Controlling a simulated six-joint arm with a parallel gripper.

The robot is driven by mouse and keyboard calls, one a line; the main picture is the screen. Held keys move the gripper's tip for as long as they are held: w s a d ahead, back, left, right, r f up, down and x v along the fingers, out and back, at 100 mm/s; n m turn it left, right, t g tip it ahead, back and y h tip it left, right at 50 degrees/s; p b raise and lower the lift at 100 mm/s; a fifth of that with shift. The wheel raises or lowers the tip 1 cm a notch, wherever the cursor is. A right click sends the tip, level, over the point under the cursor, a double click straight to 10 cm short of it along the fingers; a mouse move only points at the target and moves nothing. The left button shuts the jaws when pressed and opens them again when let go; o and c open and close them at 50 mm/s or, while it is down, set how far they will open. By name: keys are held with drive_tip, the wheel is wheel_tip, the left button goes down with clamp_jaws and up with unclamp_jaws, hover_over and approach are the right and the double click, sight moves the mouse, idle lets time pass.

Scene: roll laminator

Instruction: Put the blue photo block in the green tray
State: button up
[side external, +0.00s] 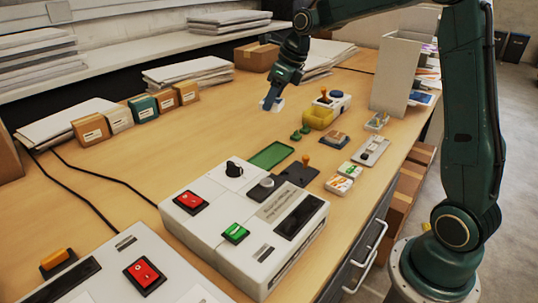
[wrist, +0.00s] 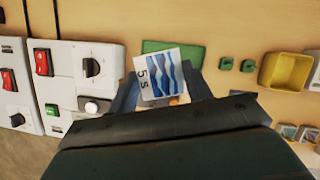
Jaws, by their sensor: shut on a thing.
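My gripper (side external: 272,103) is shut on the blue photo block (side external: 279,104) and holds it above the table in the side external view. The green tray (side external: 271,155) is a flat rectangle on the table beside the laminator, nearer the camera than the gripper. In the wrist view the tray (wrist: 178,48) lies just beyond the block, which hides part of it.
The white laminator (side external: 245,225) stands in front of the tray. Small green pieces (side external: 300,133) and a yellow bin (side external: 318,118) lie to the tray's right. Several small boxes (side external: 143,109) line the back left. The table left of the tray is clear.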

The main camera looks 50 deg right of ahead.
drive_tip(key=w+r+m, duration=0.1)
drive_tip(key=d+r+m+h, duration=0.1)
drive_tip(key=m, duration=0.1)
drive_tip(key=shift+w+d+r+m, duration=0.1)
drive_tip(key=shift+w+r+m, duration=0.2)
drive_tip(key=shift+w+r, duration=0.1)
hover_over(267, 157)
drive_tip(key=s, duration=0.1)
drive_tip(key=f, duration=1.6)
drive_tip(key=shift+s+d, duration=0.15)
drive_tip(key=shift+s, duration=0.05)
drive_tip(key=shift+f, duration=2.1)
drive_tip(key=o, duration=1)
drive_tip(key=shift+f, duration=0.1)
drive_tip(key=shift+a+v, duration=0.2)
drive_tip(key=shift+v, duration=5.9)
